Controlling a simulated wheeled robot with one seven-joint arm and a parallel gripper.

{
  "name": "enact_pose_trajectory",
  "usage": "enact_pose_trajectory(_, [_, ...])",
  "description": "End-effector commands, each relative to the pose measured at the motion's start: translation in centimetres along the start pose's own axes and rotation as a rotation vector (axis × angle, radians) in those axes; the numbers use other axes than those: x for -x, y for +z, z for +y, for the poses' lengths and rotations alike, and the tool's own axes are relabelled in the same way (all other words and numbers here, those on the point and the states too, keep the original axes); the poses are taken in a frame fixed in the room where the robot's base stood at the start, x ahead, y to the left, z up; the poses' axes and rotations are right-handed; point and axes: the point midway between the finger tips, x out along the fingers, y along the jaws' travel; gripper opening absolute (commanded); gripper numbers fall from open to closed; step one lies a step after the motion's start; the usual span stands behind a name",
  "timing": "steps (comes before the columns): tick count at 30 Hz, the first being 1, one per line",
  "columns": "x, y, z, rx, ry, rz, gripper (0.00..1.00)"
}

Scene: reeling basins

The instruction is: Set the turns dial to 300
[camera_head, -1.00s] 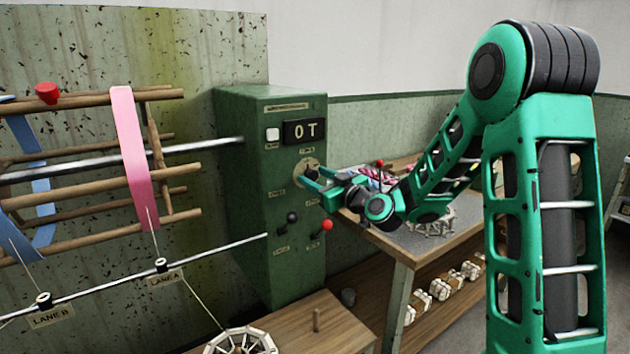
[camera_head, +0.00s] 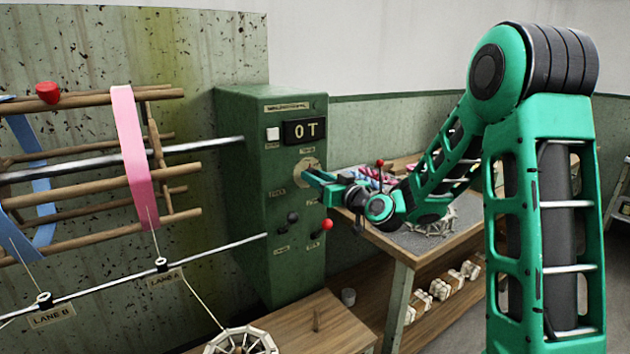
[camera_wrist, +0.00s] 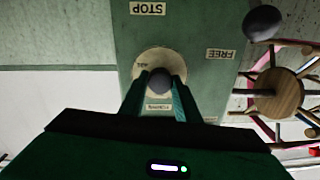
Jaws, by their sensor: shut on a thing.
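The turns dial is a dark round knob on a pale plate (camera_head: 307,168) on the face of the green control box (camera_head: 285,230). In the wrist view the knob (camera_wrist: 160,82) sits between the tips of my two green fingers on its pale disc (camera_wrist: 160,60). My gripper (camera_head: 312,178) is shut on the knob. In the head view my fingers hide most of the knob. The dial's pointer and number marks are too small or covered to read. The counter display (camera_head: 305,131) above it reads "0 T".
A dark-knobbed lever (camera_head: 292,217) and a red-knobbed lever (camera_head: 327,225) stick out below the dial. A wooden reel (camera_head: 100,200) with pink and blue bands is at left. A workbench (camera_head: 400,245) stands behind my arm.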

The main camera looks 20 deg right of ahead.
Motion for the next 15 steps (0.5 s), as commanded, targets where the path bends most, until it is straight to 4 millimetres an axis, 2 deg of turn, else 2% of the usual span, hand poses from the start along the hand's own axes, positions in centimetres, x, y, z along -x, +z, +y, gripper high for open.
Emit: enact_pose_trajectory(15, [0.05, -0.02, 0.5, -0.474, 0.009, 0.018, 0.07])
